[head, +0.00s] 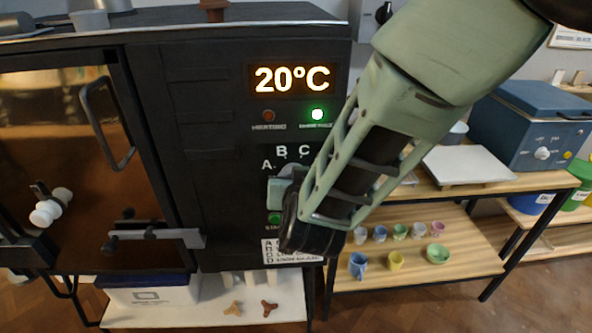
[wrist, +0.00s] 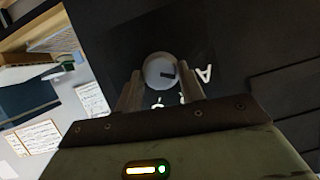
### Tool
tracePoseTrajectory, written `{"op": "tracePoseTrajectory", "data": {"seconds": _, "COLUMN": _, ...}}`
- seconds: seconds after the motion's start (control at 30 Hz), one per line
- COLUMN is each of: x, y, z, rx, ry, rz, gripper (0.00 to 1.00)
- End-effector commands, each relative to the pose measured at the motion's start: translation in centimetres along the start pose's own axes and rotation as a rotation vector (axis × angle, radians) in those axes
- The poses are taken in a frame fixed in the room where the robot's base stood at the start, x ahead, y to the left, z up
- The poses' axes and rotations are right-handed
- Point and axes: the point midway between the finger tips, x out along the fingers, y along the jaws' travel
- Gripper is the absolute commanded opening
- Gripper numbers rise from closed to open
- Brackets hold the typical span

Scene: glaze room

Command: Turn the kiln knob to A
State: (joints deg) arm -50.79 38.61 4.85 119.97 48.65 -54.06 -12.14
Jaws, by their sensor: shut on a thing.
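The kiln (head: 205,150) is black, with a lit 20°C display. Its knob (wrist: 152,66) is round and pale grey in the wrist view, between my two fingers. A short dark mark sits right of the knob's centre, on the side toward the letter A (wrist: 205,74). I cannot tell if it lines up exactly. My gripper (wrist: 161,84) is shut on the knob. In the head view my gripper (head: 283,190) is against the panel below the letters A (head: 267,165), B and C, and hides the knob and any lettering behind it.
A green start button (head: 274,218) and a white label (head: 272,251) are below my gripper. The kiln door (head: 60,160) with its handle is at left. A wooden shelf (head: 450,257) with small cups and a blue box (head: 530,120) are at right.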

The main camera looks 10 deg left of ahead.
Motion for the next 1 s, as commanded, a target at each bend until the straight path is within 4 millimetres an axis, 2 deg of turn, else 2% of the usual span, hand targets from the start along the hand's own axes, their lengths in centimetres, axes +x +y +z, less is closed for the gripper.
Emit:
{"op": "tracePoseTrajectory", "data": {"seconds": 0.3, "x": -0.01, "y": -0.08, "z": -0.05, "rx": -0.108, "ry": 0.000, "rz": 0.045, "gripper": 0.16}}
{"op": "tracePoseTrajectory", "data": {"seconds": 0.83, "x": 0.07, "y": -0.02, "z": 0.04, "rx": -0.126, "ry": 0.001, "rz": 0.054, "gripper": 0.16}}
{"op": "tracePoseTrajectory", "data": {"seconds": 0.87, "x": 0.07, "y": -0.02, "z": 0.04, "rx": -0.126, "ry": 0.001, "rz": 0.054, "gripper": 0.44}}
{"op": "tracePoseTrajectory", "data": {"seconds": 0.9, "x": 0.07, "y": -0.03, "z": 0.03, "rx": -0.126, "ry": 0.001, "rz": 0.054, "gripper": 0.55}}
{"op": "tracePoseTrajectory", "data": {"seconds": 0.93, "x": 0.07, "y": -0.03, "z": 0.03, "rx": -0.126, "ry": 0.001, "rz": 0.054, "gripper": 0.60}}
{"op": "tracePoseTrajectory", "data": {"seconds": 1.0, "x": 0.06, "y": -0.05, "z": 0.03, "rx": -0.126, "ry": 0.001, "rz": 0.053, "gripper": 0.60}}
